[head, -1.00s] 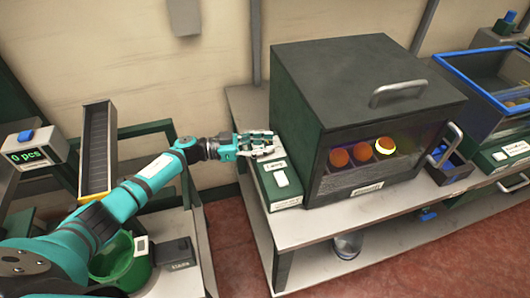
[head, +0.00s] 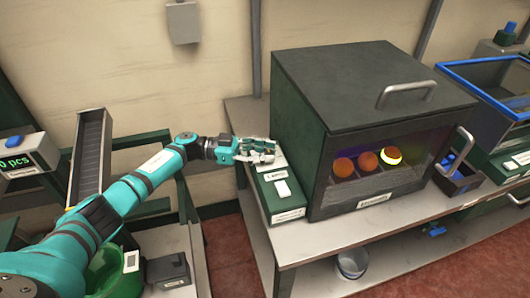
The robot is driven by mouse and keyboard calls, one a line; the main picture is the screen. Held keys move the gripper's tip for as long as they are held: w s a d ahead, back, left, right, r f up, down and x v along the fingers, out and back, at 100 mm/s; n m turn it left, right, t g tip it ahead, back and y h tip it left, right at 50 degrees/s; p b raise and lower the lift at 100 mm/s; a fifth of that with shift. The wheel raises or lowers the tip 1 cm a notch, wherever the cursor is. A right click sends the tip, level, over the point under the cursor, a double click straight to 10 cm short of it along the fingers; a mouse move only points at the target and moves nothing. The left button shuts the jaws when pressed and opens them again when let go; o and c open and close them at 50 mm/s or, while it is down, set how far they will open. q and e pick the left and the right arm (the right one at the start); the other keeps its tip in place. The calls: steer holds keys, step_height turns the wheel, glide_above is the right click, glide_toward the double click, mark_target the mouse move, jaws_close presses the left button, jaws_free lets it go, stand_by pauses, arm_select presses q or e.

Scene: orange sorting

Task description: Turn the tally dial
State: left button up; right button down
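A counter unit (head: 28,159) at the far left edge shows "pcs" on a lit green display, partly cut off by the picture edge. A small blue knob (head: 14,141) sits on its top; I take this for the tally dial. My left gripper (head: 270,151) is far to the right of it, above the back end of a green switch box (head: 281,204). Its fingers look apart, with nothing seen between them. I cannot tell whether they touch the box. My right gripper is not in view.
A dark inspection cabinet (head: 300,130) holds several oranges, one glowing yellow. A tilted dark chute (head: 90,150) stands beside the counter, behind my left arm. A green bucket (head: 107,275) and small dark box (head: 168,270) are below. A blue-rimmed bin (head: 470,75) is at right.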

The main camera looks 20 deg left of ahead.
arm_select(q)
steer(key=o, duration=0.4)
steer(key=shift+o, duration=0.2)
step_height(320, 180, up, 10)
stand_by(0.6)
